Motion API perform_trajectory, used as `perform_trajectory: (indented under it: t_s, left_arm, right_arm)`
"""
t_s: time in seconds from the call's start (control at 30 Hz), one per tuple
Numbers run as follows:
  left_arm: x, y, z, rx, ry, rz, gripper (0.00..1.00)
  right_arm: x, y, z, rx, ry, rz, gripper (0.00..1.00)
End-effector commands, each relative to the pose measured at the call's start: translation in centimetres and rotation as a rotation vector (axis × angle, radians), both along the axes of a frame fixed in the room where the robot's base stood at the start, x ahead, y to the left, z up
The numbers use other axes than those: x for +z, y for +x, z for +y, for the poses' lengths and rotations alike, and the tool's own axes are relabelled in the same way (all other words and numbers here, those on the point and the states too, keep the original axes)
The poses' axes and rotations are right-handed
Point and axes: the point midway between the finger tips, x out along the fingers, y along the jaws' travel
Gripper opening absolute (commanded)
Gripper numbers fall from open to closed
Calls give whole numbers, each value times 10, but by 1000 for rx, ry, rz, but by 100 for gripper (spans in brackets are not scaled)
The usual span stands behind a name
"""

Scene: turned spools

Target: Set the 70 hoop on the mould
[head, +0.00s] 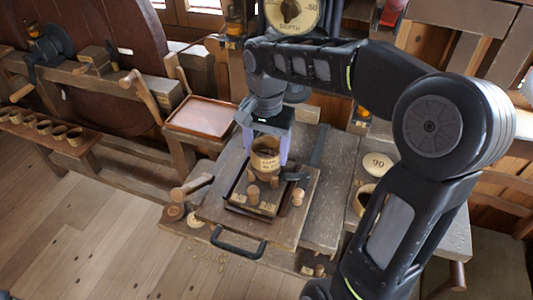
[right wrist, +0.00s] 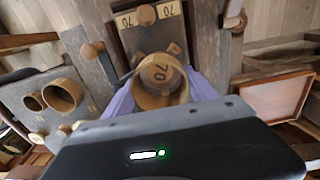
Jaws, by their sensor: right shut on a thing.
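The 70 hoop is a short, light-brown wooden ring (head: 265,147) with dark lettering. It also shows in the right wrist view (right wrist: 158,98), where "70" is readable on it. My right gripper (head: 267,155) has purple fingers shut on the hoop's two sides. The mould (head: 258,196) is a dark-framed wooden block with pegs, on a board in front of and below the gripper. In the right wrist view the mould (right wrist: 150,36) carries "70" labels. The hoop is at the mould's far end; I cannot tell whether they touch. My left gripper is not in view.
A wooden mallet (head: 192,187) lies left of the mould, and a round peg (head: 298,197) stands at its right. A pale disc (head: 377,164) marked with a number lies on the right bench. A reddish tray (head: 203,117) is at the back left. A black handle (head: 238,247) fronts the board.

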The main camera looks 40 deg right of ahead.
Motion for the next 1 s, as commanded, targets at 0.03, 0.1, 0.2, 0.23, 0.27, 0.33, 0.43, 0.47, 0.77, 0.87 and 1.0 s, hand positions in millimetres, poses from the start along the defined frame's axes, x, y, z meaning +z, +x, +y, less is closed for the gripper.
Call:
perform_trajectory:
  t_s: [0.03, 0.1, 0.2, 0.23, 0.27, 0.33, 0.43, 0.47, 0.77, 0.87, 1.0]
  left_arm:
    - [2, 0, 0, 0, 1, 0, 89]
    - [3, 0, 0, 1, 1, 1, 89]
    - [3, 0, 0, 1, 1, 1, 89]
    - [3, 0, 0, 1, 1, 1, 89]
    - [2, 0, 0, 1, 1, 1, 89]
    - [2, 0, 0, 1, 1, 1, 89]
    - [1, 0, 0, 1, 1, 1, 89]
    - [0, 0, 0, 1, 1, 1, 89]
    - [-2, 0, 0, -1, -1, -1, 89]
    - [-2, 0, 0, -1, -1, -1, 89]
    - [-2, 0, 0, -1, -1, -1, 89]
  right_arm:
    - [-6, -1, 0, 0, 1, 3, 29]
    - [-14, 0, 0, -1, 0, 1, 29]
    - [-17, 0, 0, -1, 0, 0, 29]
    - [-17, 0, 0, -1, 0, 0, 29]
    - [-17, 0, 0, -1, 0, 0, 29]
    - [-17, 0, 0, -1, 0, 0, 29]
    - [-18, 0, 0, -1, 0, 0, 29]
    - [-20, 0, 0, -1, 0, 0, 29]
    - [-23, 0, 0, -1, 0, 0, 77]
    - [-23, 0, 0, -1, 0, 0, 86]
    - [-23, 0, 0, -1, 0, 0, 88]
